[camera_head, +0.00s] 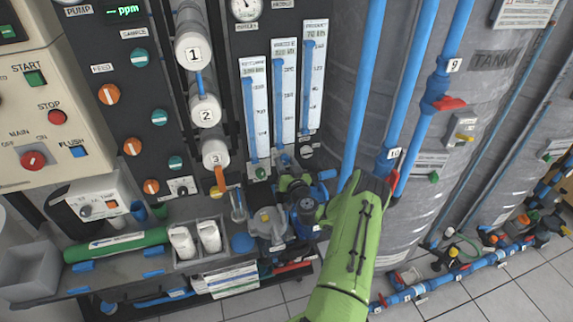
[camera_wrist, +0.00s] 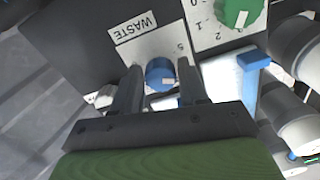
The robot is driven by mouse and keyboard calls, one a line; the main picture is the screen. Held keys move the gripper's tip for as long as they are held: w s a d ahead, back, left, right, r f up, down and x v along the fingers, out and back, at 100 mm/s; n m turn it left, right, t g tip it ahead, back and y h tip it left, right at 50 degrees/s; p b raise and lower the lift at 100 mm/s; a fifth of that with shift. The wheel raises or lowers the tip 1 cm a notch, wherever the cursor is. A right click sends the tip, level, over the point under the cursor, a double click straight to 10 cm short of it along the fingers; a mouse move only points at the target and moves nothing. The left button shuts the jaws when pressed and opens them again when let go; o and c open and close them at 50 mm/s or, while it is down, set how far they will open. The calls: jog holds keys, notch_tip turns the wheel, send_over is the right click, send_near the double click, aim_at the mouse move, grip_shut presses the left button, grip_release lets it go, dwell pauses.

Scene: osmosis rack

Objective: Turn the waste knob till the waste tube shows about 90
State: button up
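The blue waste knob (camera_wrist: 160,75) sits on a white scale plate in the wrist view, beside the WASTE label (camera_wrist: 134,27). My gripper (camera_wrist: 159,82) is open, with one finger on each side of the knob; whether the fingers touch it I cannot tell. In the head view my gripper (camera_head: 288,178) is at the foot of the tube panels, and the waste knob is hidden there. Three upright flow tubes show there: left (camera_head: 253,110), middle (camera_head: 284,95) and right (camera_head: 313,80). Each holds blue; their small names and readings are too blurred to read surely.
A green knob (camera_wrist: 238,12) with its own scale is close beside the waste knob. A blue-handled valve (camera_wrist: 250,80) and white cylinders (camera_wrist: 300,45) crowd the right of the wrist view. Blue pipes (camera_head: 365,95) and the grey tank (camera_head: 480,80) stand right of the panels.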

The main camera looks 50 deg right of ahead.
jog(key=c, duration=0.7)
jog(key=shift+o, duration=0.2)
